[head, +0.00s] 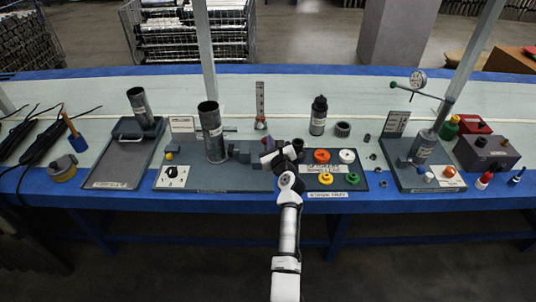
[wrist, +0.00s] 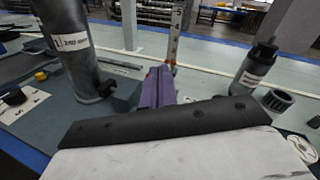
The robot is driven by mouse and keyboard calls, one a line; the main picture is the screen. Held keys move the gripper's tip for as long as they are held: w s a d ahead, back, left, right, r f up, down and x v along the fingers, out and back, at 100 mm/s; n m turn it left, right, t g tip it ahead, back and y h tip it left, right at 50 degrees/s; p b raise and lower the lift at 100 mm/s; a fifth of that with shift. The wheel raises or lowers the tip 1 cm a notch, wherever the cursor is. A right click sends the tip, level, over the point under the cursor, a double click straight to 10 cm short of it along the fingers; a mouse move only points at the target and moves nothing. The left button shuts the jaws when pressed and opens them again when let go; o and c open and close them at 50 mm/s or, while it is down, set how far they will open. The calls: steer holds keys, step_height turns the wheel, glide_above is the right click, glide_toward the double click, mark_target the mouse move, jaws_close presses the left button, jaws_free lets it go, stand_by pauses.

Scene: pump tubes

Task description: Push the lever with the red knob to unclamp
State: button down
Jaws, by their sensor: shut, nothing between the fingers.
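The clamp station is a grey base (head: 190,179) with a grey upright tube (head: 212,135) and dark blocks (head: 240,152) to its right. In the wrist view the tube (wrist: 72,48) stands at left, with a short dark rod (wrist: 122,66) sticking out behind it to the right. I cannot make out a red-knobbed lever at this station; my gripper and arm cover part of its right end. My gripper (head: 298,144) is over that right end. Its purple fingers (wrist: 157,88) are shut with nothing between them; contact cannot be told.
A flow gauge (head: 260,107) stands behind the station. Further right, another station (head: 404,180) has an orange-red ball (head: 449,171).

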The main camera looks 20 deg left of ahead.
steer(key=shift+w+a+r+b, duration=0.1)
steer(key=shift+w+a, duration=0.1)
steer(key=shift+w, duration=0.5)
steer(key=shift+w+a+b, duration=0.1)
steer(key=shift+w+a, duration=0.1)
steer(key=shift+w, duration=0.5)
steer(key=shift+w+a+r+b, duration=0.1)
steer(key=shift+w+a, duration=0.1)
steer(key=shift+w, duration=0.5)
steer(key=shift+s+d, duration=0.1)
